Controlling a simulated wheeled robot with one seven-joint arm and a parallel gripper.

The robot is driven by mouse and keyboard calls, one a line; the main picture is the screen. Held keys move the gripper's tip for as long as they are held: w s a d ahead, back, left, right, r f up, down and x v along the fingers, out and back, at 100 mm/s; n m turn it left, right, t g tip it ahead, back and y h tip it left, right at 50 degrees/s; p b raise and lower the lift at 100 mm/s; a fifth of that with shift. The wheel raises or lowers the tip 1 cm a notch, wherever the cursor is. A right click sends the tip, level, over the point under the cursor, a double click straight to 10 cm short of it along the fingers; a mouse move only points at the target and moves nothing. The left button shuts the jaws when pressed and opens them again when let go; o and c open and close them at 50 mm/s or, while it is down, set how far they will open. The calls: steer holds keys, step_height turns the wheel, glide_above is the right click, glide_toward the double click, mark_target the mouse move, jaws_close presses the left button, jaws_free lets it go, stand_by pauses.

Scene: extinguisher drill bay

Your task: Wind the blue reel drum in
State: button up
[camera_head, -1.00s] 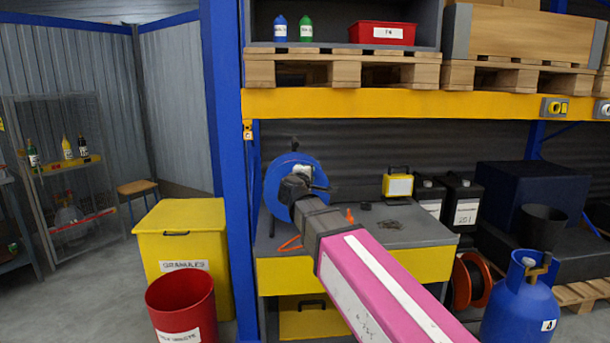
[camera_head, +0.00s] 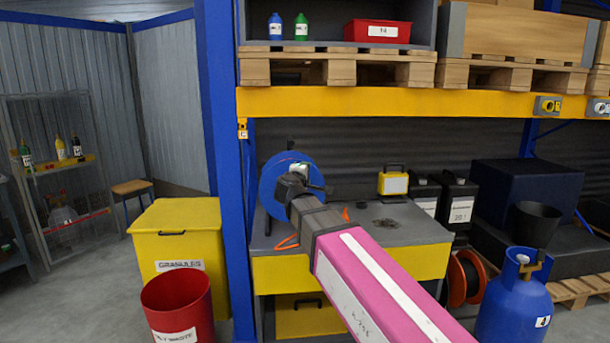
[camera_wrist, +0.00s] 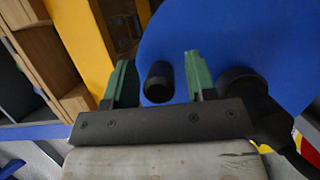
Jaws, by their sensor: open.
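The blue reel drum (camera_head: 271,190) stands upright on the grey bench top in the head view, partly hidden behind my arm. In the wrist view its flat blue face (camera_wrist: 225,35) fills the upper right. A short black knob (camera_wrist: 158,82) shows in front of that face. My gripper (camera_wrist: 157,78) is open, with one green finger on each side of the knob and a gap on both sides. A second black round part (camera_wrist: 240,80) is just right of the right finger. In the head view my gripper (camera_head: 300,182) is at the drum's front, its fingers hard to make out.
The bench (camera_head: 400,225) also holds a yellow work lamp (camera_head: 393,181). A blue rack post (camera_head: 228,200) stands close left of the drum. A yellow shelf beam (camera_head: 400,102) crosses above. A yellow granules bin (camera_head: 178,222) and red bucket (camera_head: 178,303) stand left.

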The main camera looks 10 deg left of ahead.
steer(key=s+a, duration=0.1)
steer(key=s, duration=0.9)
steer(key=shift+s+a, duration=0.25)
steer(key=shift+s, duration=0.05)
steer(key=shift+r, duration=0.15)
